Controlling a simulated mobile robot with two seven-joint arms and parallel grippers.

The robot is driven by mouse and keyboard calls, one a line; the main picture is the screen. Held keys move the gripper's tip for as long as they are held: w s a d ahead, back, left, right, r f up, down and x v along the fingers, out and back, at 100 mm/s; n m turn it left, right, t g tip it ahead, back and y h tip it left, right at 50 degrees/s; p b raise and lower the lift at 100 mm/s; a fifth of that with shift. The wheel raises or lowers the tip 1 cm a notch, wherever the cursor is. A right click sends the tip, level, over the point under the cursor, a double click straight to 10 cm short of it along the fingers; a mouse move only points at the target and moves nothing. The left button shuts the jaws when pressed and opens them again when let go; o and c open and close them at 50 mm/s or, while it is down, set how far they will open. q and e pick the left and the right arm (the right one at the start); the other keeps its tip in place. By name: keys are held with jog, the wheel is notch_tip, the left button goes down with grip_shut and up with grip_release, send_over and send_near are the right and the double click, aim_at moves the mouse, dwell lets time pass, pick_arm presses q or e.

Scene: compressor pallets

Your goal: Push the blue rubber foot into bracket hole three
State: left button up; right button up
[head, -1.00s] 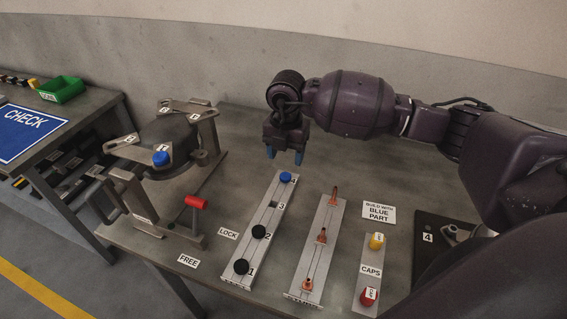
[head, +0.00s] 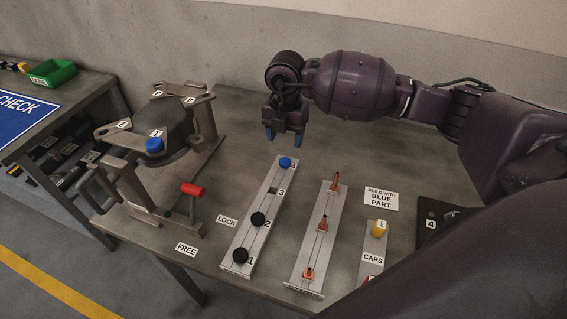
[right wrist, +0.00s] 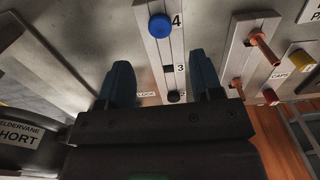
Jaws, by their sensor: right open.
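A blue rubber foot (head: 285,162) sits at position 4, the far end of a pale strip (head: 236,262); it also shows in the right wrist view (right wrist: 160,26). Another blue foot (head: 155,145) is on a bracket arm of the dark round compressor (head: 172,127), beside a tag that seems to read 1. Other bracket tags are too small to read surely, so I cannot tell hole three. My right gripper (head: 284,138) is open and empty, its blue fingers pointing down near the strip's far end, apart from the foot. My left gripper is not in view.
Black feet (head: 258,219) sit at positions 1 and 2; position 3 holds a dark square. A red-handled lever (head: 192,189) stands by the LOCK and FREE labels. A strip with orange pins (head: 322,223) and a caps strip (head: 373,262) lie right. The table's back is clear.

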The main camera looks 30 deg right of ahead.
aim_at(285, 161)
notch_tip(285, 161, down, 5)
jog(key=shift+r+b, duration=0.15)
jog(key=shift+b, duration=1.05)
jog(key=shift+f, duration=0.85)
jog(key=shift+f+b, duration=0.35)
jog(key=shift+f, duration=0.3)
jog(key=shift+p, duration=0.45)
jog(key=shift+c, duration=0.2)
